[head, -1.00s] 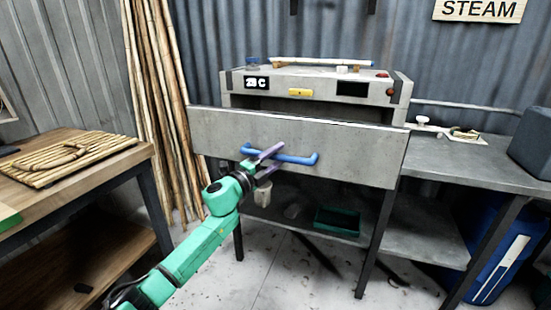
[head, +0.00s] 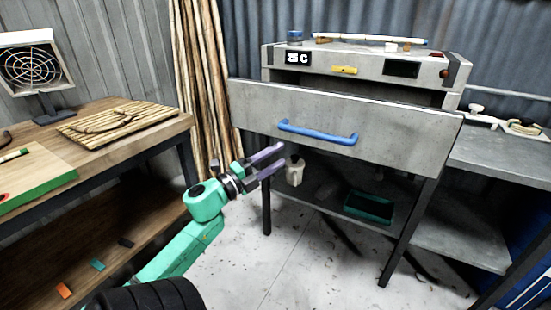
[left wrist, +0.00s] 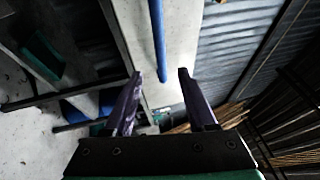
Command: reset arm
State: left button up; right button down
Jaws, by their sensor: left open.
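My left gripper (head: 280,160) is open and empty, with its purple fingers apart. It is in front of the steam box's grey door and just below and left of the blue handle (head: 318,133), clear of it. In the left wrist view the two fingers (left wrist: 157,88) are spread, with the blue handle (left wrist: 157,40) beyond them. The grey door (head: 345,135) hangs tilted forward, with a dark gap above it. My right gripper is not in view.
A wooden workbench (head: 160,143) with a rattan mat (head: 105,125) stands at the left. Rattan poles (head: 200,80) lean on the wall behind my gripper. A green tray (head: 368,207) sits on the shelf under the steam box. Bare floor (head: 255,265) lies in front.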

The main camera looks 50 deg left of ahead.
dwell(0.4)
pick_arm(q)
jog(key=s+a+f+n+g+y+p, duration=0.1)
jog(key=a+f+n+g+y+p, duration=0.3)
jog(key=f, duration=0.6)
jog(key=a+f+n+g+y, duration=0.1)
jog(key=a+f+n, duration=0.1)
jog(key=f+n, duration=0.5)
jog(key=s+d+f+n+g+p, duration=0.1)
jog(key=s+f+g, duration=0.15)
jog(key=f, duration=0.55)
jog(key=s+d+f+n+g+p, duration=0.1)
jog(key=s+f, duration=0.2)
jog(key=f, duration=0.5)
jog(key=s+d+f+n+g+h+p, duration=0.1)
jog(key=s+d+f+n+g+p, duration=0.15)
jog(key=s+d+f, duration=0.45)
jog(key=s+d+f+n+g+h+p, duration=0.1)
jog(key=s+d+f+g, duration=0.2)
jog(key=s+d+f, duration=0.45)
jog(key=s+d+f+g+h+p, duration=0.1)
jog(key=s+d+f+g, duration=0.4)
jog(key=s, duration=0.6)
jog(key=d+f, duration=0.2)
jog(key=d, duration=0.1)
jog(key=shift+s+n+h+p, duration=0.25)
jog(key=shift+n+h+p, duration=0.05)
jog(key=shift+n, duration=0.05)
